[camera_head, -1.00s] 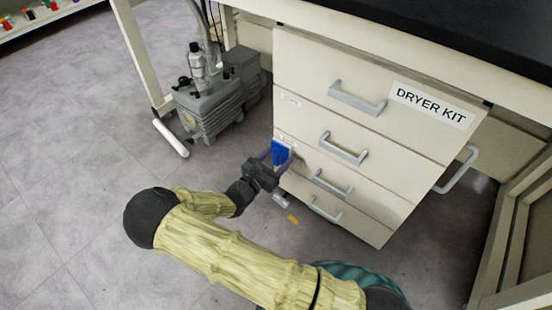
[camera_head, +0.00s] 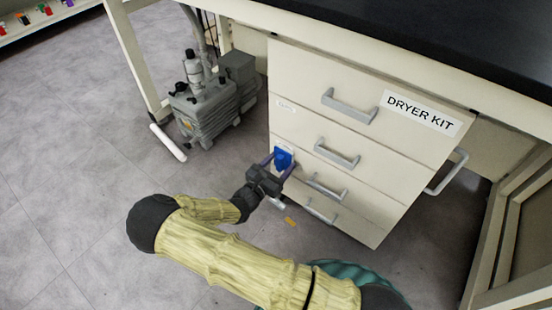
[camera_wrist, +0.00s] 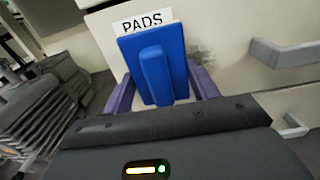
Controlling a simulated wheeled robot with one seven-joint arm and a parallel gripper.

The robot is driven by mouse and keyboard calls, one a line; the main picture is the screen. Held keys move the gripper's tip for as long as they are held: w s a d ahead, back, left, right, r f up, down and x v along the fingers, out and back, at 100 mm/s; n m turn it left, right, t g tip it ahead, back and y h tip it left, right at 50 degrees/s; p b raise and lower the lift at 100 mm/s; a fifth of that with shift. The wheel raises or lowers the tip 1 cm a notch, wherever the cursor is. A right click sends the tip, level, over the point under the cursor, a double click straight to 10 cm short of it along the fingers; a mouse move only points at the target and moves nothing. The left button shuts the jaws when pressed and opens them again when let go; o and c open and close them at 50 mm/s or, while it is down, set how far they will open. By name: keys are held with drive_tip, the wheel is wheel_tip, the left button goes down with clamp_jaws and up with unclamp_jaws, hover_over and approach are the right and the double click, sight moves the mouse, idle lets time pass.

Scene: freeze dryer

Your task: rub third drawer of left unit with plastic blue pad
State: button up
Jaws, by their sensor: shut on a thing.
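The blue plastic pad (camera_head: 283,159) is held in the purple fingers of my gripper (camera_head: 279,166), at the left end of the third drawer (camera_head: 365,197) of the drawer unit. In the wrist view the pad (camera_wrist: 181,50) shows its flat back and raised grip, between the fingers of my gripper (camera_wrist: 162,88). It is against or very close to the drawer front; I cannot tell whether it touches. A "PADS" label (camera_wrist: 143,22) shows just above the pad. A dark smudge (camera_wrist: 201,62) shows on the front just right of it.
The third drawer's handle (camera_head: 327,188) sticks out right of the pad, with another handle (camera_head: 337,154) above. A grey pump (camera_head: 208,105) stands on the floor to the left. A dark worktop (camera_head: 440,40) overhangs the unit. Floor at left is open.

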sight(298, 165)
drive_tip(key=shift+s+d+r+p, duration=0.1)
drive_tip(key=shift+s+d+p, duration=0.3)
drive_tip(key=shift+d+p, duration=0.05)
drive_tip(key=shift+s+d, duration=0.1)
drive_tip(key=shift+d, duration=0.05)
drive_tip(key=s+d+p, duration=0.1)
drive_tip(key=d+p, duration=0.1)
drive_tip(key=p, duration=0.1)
drive_tip(key=shift+s+d, duration=0.35)
drive_tip(key=shift+s, duration=0.05)
drive_tip(key=shift+p, duration=0.3)
